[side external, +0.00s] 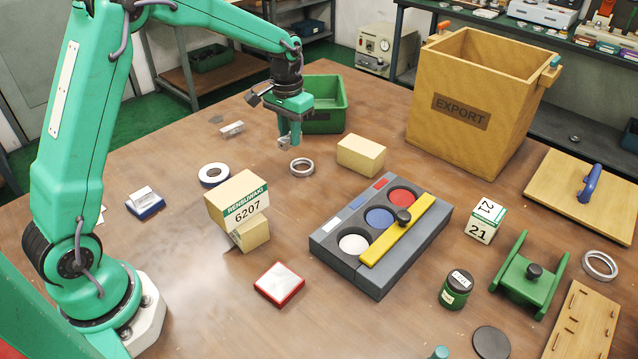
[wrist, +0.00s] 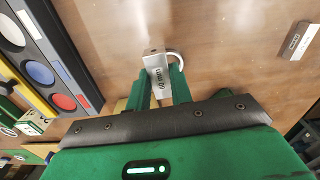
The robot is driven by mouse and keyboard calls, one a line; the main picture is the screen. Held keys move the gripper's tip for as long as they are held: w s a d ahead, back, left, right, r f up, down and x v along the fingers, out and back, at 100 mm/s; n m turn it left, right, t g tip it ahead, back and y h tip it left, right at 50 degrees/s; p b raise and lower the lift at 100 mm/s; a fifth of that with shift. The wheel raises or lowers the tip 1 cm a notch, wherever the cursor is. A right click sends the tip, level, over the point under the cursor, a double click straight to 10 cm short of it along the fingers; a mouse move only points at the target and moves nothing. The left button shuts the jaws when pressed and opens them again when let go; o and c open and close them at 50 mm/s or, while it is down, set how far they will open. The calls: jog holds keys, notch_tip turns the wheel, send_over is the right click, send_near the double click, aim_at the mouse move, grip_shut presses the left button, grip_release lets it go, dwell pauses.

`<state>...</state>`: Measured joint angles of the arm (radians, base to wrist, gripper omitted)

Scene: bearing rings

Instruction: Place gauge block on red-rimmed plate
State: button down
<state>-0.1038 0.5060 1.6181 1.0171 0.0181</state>
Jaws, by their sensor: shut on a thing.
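My gripper (side external: 290,138) is shut on a small silver gauge block (wrist: 157,66), held above the table. In the wrist view the block sits between the green fingers (wrist: 161,88), its marking facing the camera. In the side view the gauge block (side external: 284,143) is small and partly hidden by the fingers. The red-rimmed plate (side external: 279,284) lies at the front, well apart from my gripper, with a pale, empty top. It is not visible in the wrist view.
A metal ring (side external: 302,167) lies just below my gripper. Another silver block (side external: 232,128) lies to its left. A stacked carton (side external: 237,203) and the grey tray (side external: 330,251) stand near the red-rimmed plate. A blue-rimmed plate (side external: 150,209) bears a block.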

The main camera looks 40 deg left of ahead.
jog(key=s+d+r, duration=0.1)
jog(key=s+d, duration=0.6)
jog(key=d, duration=0.3)
jog(key=s+d+r, duration=0.2)
jog(key=s+d, duration=0.5)
jog(key=d, duration=0.4)
jog(key=s+d, duration=0.2)
jog(key=s, duration=0.7)
jog(key=s+d+f+m, duration=0.1)
jog(key=s+d, duration=0.2)
jog(key=s, duration=0.7)
jog(key=shift+s, duration=0.25)
send_over(279, 281)
notch_tip(279, 281, down, 7)
jog(key=shift+f, duration=0.1)
